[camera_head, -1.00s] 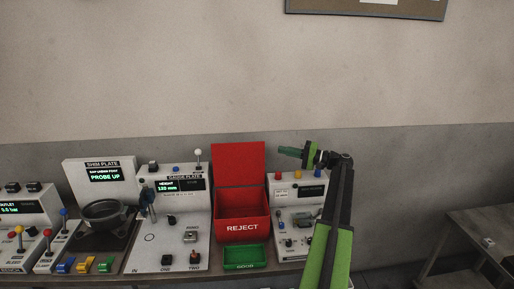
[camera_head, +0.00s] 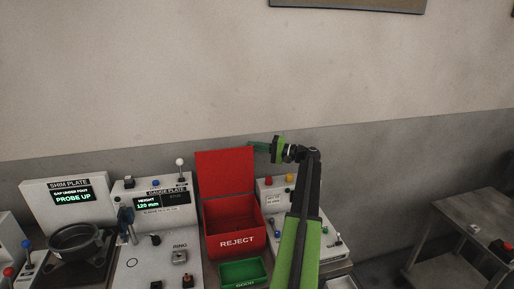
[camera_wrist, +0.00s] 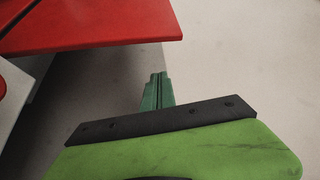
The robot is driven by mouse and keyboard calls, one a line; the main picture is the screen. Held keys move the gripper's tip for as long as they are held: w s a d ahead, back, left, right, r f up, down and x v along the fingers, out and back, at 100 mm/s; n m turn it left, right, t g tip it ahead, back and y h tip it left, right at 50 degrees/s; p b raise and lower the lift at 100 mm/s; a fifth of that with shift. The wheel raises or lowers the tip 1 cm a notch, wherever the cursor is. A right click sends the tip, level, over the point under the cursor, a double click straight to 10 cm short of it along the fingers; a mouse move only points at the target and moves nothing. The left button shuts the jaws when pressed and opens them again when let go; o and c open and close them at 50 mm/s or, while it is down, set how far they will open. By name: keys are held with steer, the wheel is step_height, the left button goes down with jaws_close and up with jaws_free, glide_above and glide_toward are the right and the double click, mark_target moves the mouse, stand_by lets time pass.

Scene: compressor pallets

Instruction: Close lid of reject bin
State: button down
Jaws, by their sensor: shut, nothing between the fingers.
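The red reject bin (camera_head: 232,232) stands on the bench in the head view, its front marked REJECT. Its red lid (camera_head: 226,172) is open and stands up at the back of the bin. My gripper (camera_head: 258,147) is at the upper right edge of the lid, with its green fingers shut and empty, pointing left. In the head view I cannot tell whether the fingertips touch the lid or are behind it. In the wrist view the shut fingers (camera_wrist: 157,92) show apart from the red lid (camera_wrist: 100,25), which is at the upper left.
A green GOOD tray (camera_head: 243,272) sits in front of the bin. The gauge plate (camera_head: 155,215) is left of it, with a white-knobbed lever (camera_head: 180,163). A panel with coloured buttons (camera_head: 273,190) is right, partly behind my arm. A separate table (camera_head: 470,225) stands far right.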

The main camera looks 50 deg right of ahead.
mark_target(241, 149)
steer(key=x, duration=0.5)
steer(key=shift+w+a+r, duration=0.1)
steer(key=shift+w, duration=0.25)
steer(key=s+a, duration=0.1)
steer(key=a, duration=0.1)
steer(key=s+a, duration=0.1)
steer(key=shift+s+f, duration=0.25)
steer(key=shift+s, duration=0.1)
steer(key=shift+a, duration=0.1)
